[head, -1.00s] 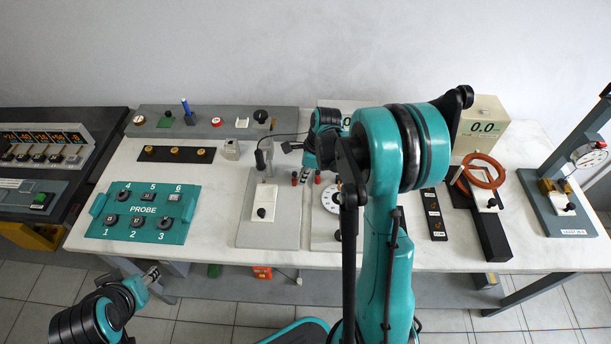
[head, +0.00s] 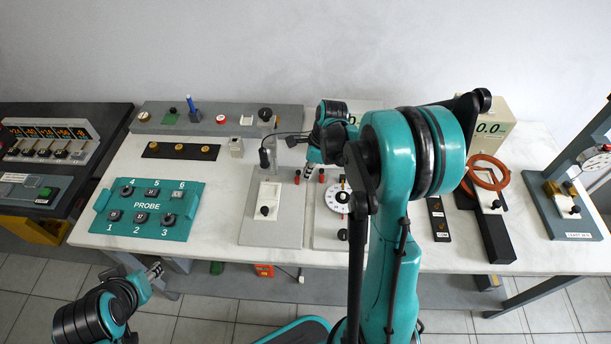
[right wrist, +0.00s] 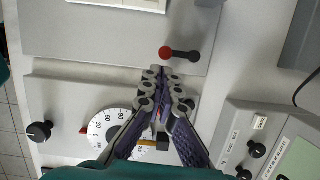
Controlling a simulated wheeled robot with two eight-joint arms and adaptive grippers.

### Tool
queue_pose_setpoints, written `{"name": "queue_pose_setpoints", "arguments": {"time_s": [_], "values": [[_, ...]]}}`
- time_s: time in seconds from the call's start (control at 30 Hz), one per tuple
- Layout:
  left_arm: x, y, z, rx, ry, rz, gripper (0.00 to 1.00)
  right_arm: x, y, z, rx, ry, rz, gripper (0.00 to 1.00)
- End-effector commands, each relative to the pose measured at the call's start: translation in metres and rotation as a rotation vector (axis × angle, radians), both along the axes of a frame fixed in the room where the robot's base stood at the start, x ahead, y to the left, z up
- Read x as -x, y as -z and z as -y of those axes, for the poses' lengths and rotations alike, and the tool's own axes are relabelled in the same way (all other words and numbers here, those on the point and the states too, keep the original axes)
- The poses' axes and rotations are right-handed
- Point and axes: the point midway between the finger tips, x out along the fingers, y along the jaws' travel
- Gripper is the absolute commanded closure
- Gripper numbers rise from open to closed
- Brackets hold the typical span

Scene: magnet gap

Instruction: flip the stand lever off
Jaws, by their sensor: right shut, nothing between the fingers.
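A small lever with a red ball end and a black other end (right wrist: 180,54) lies on a grey plate (right wrist: 60,28) in the right wrist view. I take it to be the stand lever. In the head view, its red end (head: 297,179) shows near the right edge of the grey plate. My right gripper (right wrist: 162,72) is shut and empty. Its tips appear just below the lever in the right wrist view; I cannot tell whether they touch it. My left gripper (head: 154,271) is low in front of the table, too small to read.
A plate with a white dial (right wrist: 108,128) and black knob (right wrist: 39,131) adjoins the lever's plate. A meter box (right wrist: 290,155) stands at right in the wrist view. A teal PROBE box (head: 150,210) is on the table's left. My right arm hides part of the table.

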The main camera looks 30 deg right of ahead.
Motion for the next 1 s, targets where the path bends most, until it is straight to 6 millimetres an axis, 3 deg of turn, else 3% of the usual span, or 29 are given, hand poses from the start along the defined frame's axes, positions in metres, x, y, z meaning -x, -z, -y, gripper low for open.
{"name": "queue_pose_setpoints", "arguments": {"time_s": [0.3, 0.5, 1.0], "values": [[0.0, 0.0, 0.0, 0.0, 0.0, 0.0, 0.6, 0.01, -0.066, 0.013, 0.0, 0.001, 0.0, 1.0], [0.0, 0.0, 0.0, 0.0, 0.0, 0.0, 0.6, 0.014, -0.091, 0.018, -0.001, 0.001, -0.001, 1.0], [0.0, 0.0, 0.0, 0.0, 0.0, 0.0, 0.6, 0.015, -0.098, 0.02, 0.0, 0.0, 0.0, 1.0]]}}
